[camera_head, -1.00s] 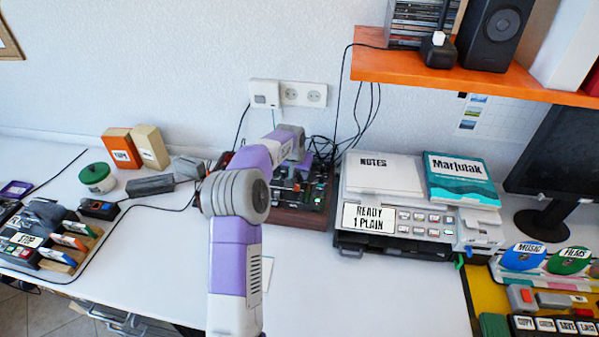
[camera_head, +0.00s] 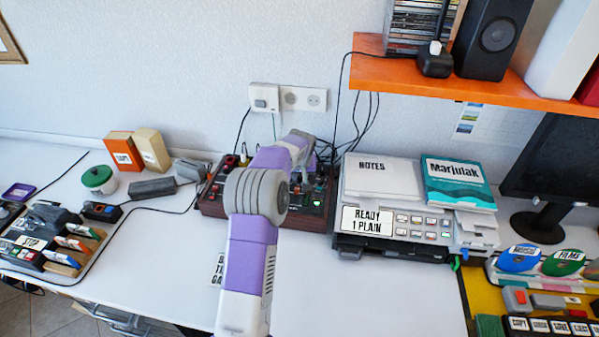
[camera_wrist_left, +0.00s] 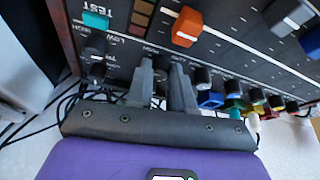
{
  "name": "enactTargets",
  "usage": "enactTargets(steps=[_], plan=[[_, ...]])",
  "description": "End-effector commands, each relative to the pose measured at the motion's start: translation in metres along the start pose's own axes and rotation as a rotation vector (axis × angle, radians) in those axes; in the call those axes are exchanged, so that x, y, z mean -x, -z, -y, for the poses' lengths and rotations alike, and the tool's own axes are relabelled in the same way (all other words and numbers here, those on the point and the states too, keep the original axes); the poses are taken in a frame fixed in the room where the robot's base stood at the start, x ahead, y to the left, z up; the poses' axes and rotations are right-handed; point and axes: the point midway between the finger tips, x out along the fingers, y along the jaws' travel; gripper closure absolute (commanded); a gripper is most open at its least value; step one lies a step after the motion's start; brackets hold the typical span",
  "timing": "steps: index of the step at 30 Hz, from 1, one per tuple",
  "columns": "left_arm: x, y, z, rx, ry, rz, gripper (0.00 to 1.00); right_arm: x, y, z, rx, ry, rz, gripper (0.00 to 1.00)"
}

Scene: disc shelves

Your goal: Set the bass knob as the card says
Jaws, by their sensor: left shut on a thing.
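The mixer with dark wooden ends (camera_head: 213,205) stands against the wall, partly hidden by my left arm. Its black panel (camera_wrist_left: 128,50) fills the upper left wrist view, with knobs, sliders and upside-down print such as TEST and TRIM. My left gripper (camera_wrist_left: 162,78) is at the panel, shut on a small dark knob that the fingers mostly hide. I cannot read that knob's label or pointer. A white card (camera_head: 216,270) lies on the desk in front of the mixer; my arm covers most of its text. My right gripper is not in view.
A row of coloured knobs (camera_wrist_left: 232,105) lies close to the right of the fingers. An orange slider cap (camera_wrist_left: 187,27) is beyond them. A printer (camera_head: 395,222) stands right of the mixer.

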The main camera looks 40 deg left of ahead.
Motion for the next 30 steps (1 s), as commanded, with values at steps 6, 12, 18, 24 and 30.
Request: enactTargets(steps=[6,12,18,24,30], plan=[[0.003,0.001,-0.003,0.186,0.081,-0.001,1.0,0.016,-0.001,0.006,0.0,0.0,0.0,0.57],[0.002,0.002,-0.004,0.363,0.154,-0.001,1.0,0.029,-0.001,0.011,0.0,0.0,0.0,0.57],[0.002,0.003,-0.004,0.539,0.227,-0.001,1.0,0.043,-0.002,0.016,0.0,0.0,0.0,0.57],[0.002,0.003,-0.005,0.716,0.3,-0.001,1.0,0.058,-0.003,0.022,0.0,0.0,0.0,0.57],[0.001,0.004,-0.005,0.892,0.372,-0.002,1.0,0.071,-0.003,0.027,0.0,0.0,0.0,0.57]])
